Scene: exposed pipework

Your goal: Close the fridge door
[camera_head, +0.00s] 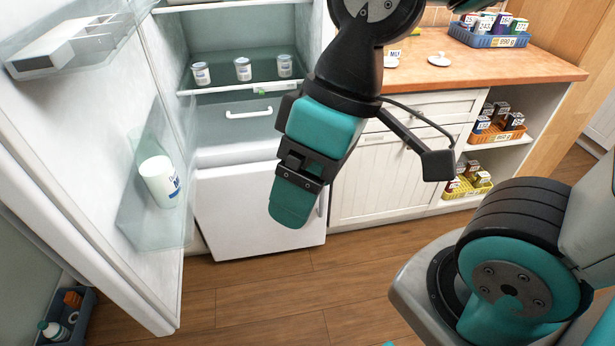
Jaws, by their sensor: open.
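The white fridge door (95,185) stands wide open on the left, its inner side with clear shelves facing the room. A white container (159,181) sits in the door's lower clear shelf. The fridge interior (235,105) is exposed, with several small cans on a glass shelf and a drawer with a white handle below. A closed white lower panel (258,212) is under it. My gripper (290,200) hangs in front of the fridge's right side, right of the door and apart from it. It is open, and nothing shows between its teal fingers, though they overlap in this view.
White cabinets (385,178) with an orange countertop (490,65) stand right of the fridge. Open shelves at the far right hold baskets of small boxes. A dark bin (72,318) with bottles lies left of the door. The wooden floor (285,295) is clear.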

